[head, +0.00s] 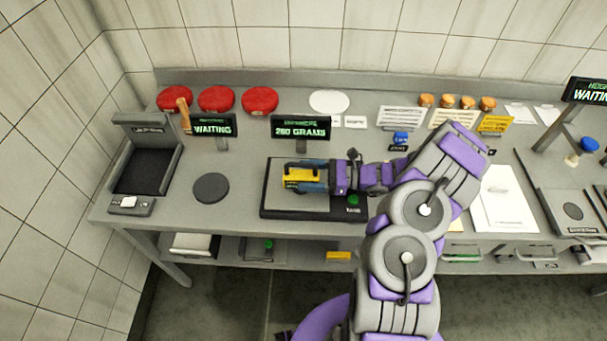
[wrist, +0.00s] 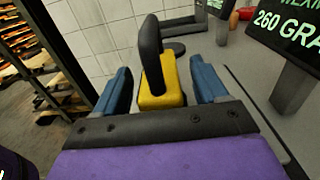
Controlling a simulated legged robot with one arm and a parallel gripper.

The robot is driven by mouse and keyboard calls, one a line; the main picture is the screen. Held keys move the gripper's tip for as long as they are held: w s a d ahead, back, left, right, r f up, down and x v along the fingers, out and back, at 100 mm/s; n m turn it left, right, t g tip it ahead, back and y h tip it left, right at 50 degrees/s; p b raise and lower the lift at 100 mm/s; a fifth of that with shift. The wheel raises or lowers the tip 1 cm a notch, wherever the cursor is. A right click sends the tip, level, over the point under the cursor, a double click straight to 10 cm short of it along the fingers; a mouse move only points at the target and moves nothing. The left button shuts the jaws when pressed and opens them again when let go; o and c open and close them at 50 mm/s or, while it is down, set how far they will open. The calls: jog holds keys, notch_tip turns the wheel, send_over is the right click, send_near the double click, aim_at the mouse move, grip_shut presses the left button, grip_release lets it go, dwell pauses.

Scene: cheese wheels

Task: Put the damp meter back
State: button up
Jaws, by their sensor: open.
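The damp meter, which looks to be the yellow block with a dark loop (head: 299,177), is at the black scale (head: 274,207) in the head view. It also shows in the wrist view (wrist: 161,92), with its black loop rising at the far side. My gripper (head: 287,177) is open, with one blue finger on each side of the yellow block. In the wrist view, gaps show between the block and both fingers. I cannot tell whether the block rests fully on the scale. The sign (head: 301,128) behind it reads 260 grams.
Three red cheese wheels (head: 216,99) stand at the back left. A round dark disc (head: 211,188) and a dark tray-like device (head: 144,170) lie to the left. A "waiting" sign (head: 212,127) stands behind the disc. Cards and small orange pieces (head: 447,101) line the back right.

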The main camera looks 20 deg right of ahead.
jog(key=p+v, duration=0.1)
jog(key=v, duration=0.9)
jog(key=shift+d, duration=0.2)
jog(key=shift+s, duration=0.1)
